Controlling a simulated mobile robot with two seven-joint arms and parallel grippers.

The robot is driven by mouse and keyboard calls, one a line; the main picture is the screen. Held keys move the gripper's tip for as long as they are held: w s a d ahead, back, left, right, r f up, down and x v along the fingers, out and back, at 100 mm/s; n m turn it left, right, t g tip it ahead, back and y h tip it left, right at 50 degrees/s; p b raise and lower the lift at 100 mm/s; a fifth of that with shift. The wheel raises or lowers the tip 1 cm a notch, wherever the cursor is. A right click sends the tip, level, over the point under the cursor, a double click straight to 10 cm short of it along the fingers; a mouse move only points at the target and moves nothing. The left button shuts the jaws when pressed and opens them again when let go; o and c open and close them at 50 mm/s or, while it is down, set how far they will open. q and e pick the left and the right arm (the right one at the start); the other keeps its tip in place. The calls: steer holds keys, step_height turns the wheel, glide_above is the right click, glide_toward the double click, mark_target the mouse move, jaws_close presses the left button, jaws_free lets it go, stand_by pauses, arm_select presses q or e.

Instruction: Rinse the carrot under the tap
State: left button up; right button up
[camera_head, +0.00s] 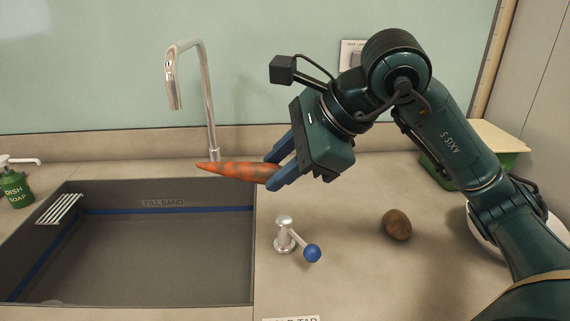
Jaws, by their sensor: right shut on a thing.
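The orange carrot (232,171) has dark dirt-like patches and lies roughly level in the air, its tip pointing left. My right gripper (278,171) is shut on its thick end, with the blue fingers around it. The carrot shows in front of the base of the chrome tap (208,95), near the sink's back right corner. The tap's spout arches to the left, and no water shows from it. The tap lever (285,240) with a blue knob (312,253) stands on the counter right of the sink. My left gripper is not in view.
The dark sink (150,255) has a blue line marked "FILL BAND" and looks empty of water. A green dish soap bottle (15,187) stands at the left. A brown potato-like object (397,225) lies on the counter at right. A green container (437,172) is partly behind my arm.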

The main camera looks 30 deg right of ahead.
steer(key=shift+w+a+f, duration=0.15)
steer(key=shift+w, duration=0.85)
steer(key=w+a+f+p, duration=0.1)
steer(key=w+f+p, duration=0.1)
steer(key=w, duration=1)
steer(key=shift+a+f, duration=0.2)
steer(key=shift+a, duration=0.05)
